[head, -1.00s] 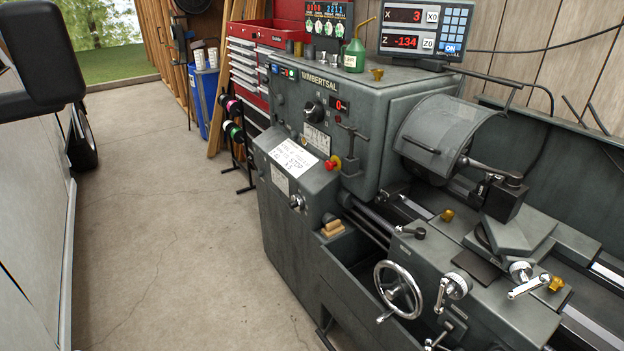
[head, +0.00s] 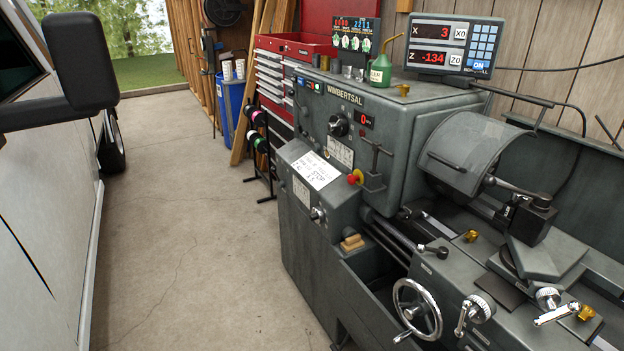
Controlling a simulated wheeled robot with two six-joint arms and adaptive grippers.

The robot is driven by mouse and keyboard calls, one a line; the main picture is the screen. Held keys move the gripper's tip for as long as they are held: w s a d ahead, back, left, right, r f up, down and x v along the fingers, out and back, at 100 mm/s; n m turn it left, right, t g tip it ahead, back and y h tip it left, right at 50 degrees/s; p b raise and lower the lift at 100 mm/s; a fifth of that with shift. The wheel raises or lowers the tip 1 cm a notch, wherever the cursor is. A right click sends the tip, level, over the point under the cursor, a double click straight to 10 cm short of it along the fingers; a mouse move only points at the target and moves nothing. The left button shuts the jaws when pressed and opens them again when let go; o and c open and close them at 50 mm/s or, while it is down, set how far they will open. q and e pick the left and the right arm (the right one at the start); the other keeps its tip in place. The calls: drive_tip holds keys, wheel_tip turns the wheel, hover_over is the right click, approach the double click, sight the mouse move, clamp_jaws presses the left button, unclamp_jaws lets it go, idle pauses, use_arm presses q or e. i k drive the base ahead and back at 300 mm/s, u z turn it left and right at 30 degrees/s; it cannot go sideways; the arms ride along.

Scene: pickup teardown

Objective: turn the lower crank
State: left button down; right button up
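Another silver crank (head: 549,298) with a longer handle sits farther right and slightly higher. I cannot tell for sure which one is the lower crank. Parts of the lathe below are cut off by the frame. Neither of my grippers shows.
Clear concrete floor (head: 190,240) runs between the lathe and a white vehicle (head: 55,210) on the left, whose dark mirror (head: 98,60) sticks out. A red tool chest (head: 285,45), a blue bin (head: 233,98) and a spool rack (head: 262,160) stand behind the lathe.

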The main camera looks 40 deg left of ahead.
sight(474, 309)
drive_tip(key=z, duration=1.7)
drive_tip(key=k, duration=0.35)
drive_tip(key=u, duration=1)
